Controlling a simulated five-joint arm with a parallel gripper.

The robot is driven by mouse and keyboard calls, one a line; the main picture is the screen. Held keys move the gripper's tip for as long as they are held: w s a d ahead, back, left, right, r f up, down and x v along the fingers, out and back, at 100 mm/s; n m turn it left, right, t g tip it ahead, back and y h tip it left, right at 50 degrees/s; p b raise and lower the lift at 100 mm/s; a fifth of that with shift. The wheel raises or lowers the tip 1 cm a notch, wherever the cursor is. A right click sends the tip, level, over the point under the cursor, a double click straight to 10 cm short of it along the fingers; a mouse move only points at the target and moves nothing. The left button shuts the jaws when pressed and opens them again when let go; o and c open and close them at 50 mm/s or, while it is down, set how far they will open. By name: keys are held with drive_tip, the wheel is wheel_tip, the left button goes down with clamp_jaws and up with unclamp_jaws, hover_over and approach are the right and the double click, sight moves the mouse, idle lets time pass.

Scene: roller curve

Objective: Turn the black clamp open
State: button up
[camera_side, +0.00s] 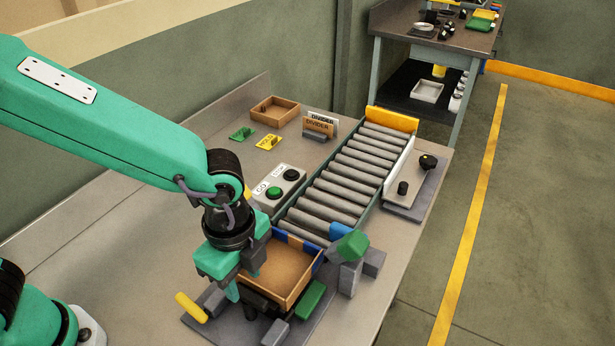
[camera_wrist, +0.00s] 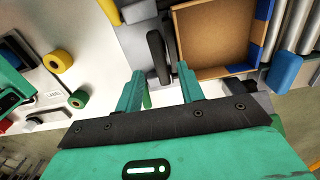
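The black clamp (camera_wrist: 156,50) shows in the wrist view as a dark rounded bar beside the cardboard tray (camera_wrist: 215,38). In the side view a dark part (camera_side: 262,303) at the tray's near side looks like the same clamp, partly hidden. My gripper (camera_wrist: 160,73) is open, pointing down, with one teal finger on each side of the bar's lower end in the wrist view. Gaps show between the bar and both fingers; I cannot tell its depth between them. In the side view my gripper (camera_side: 230,285) is low at the tray's left corner, mostly hiding its own fingertips.
The roller conveyor (camera_side: 345,175) runs back from the tray. A yellow-ended handle (camera_side: 190,306) is left of my gripper, a green block (camera_side: 311,299) and a green-topped post (camera_side: 353,244) right. The button box (camera_side: 279,188) stands behind. The left bench is clear.

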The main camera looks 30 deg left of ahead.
sight(243, 288)
drive_tip(key=shift+r, duration=2.2)
drive_tip(key=shift+w+a+r+n, duration=0.2)
drive_tip(key=shift+a+r+n, duration=0.1)
drive_tip(key=shift+a, duration=0.15)
drive_tip(key=s+a+r+n+t, duration=0.1)
drive_tip(key=a+r+n+t, duration=0.1)
drive_tip(key=a+n, duration=0.4)
drive_tip(key=s+a+r+n+t, duration=0.1)
drive_tip(key=a+r+n, duration=0.2)
drive_tip(key=a, duration=0.6)
drive_tip(key=s+a+r+n+t, duration=0.1)
drive_tip(key=a+r+n+t, duration=0.1)
drive_tip(key=a+n, duration=0.6)
drive_tip(key=shift+s+r+n+t, duration=0.3)
drive_tip(key=shift+r, duration=0.5)
